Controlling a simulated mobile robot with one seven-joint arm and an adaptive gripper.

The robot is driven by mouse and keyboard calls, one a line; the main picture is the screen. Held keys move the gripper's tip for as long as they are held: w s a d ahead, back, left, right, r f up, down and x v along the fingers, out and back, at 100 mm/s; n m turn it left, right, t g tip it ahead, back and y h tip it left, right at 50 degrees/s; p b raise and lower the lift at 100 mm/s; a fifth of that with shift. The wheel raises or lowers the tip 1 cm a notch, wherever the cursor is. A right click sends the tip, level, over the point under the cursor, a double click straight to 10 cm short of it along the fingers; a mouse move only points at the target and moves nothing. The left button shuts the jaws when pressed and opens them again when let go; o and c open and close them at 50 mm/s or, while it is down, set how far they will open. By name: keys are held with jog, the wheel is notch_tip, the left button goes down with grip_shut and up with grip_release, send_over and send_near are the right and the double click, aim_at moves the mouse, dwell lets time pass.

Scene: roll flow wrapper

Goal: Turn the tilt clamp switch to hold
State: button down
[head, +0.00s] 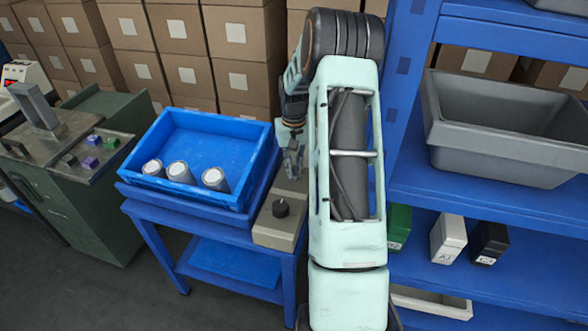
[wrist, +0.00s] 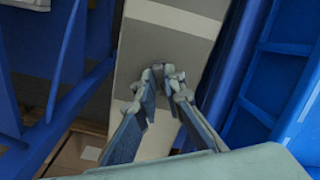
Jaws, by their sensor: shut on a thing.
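My gripper (head: 291,172) reaches down over the far end of a beige control box (head: 273,233) on the blue stand. In the wrist view, my fingertips (wrist: 161,76) are close together over a grey panel (wrist: 188,49) on the box. They are shut on a small dark part, which I take to be the tilt clamp switch; the fingers hide most of it, and its setting cannot be read. A separate black round knob (head: 281,207) stands on the near end of the box, clear of my gripper.
A blue tray (head: 215,128) with white-topped cups (head: 178,171) lies left of the box. A blue shelf (head: 480,198) with a grey bin (head: 505,132) stands to the right. A green machine (head: 95,205) is at the far left. Cartons (head: 240,45) are stacked behind.

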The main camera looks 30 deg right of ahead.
aim_at(294, 172)
jog(key=m, duration=0.6)
jog(key=shift+b, duration=0.4)
jog(key=m, duration=0.5)
jog(key=shift+m, duration=0.3)
jog(key=c, duration=2)
grip_release()
notch_tip(294, 172, up, 12)
jog(key=shift+r, duration=0.1)
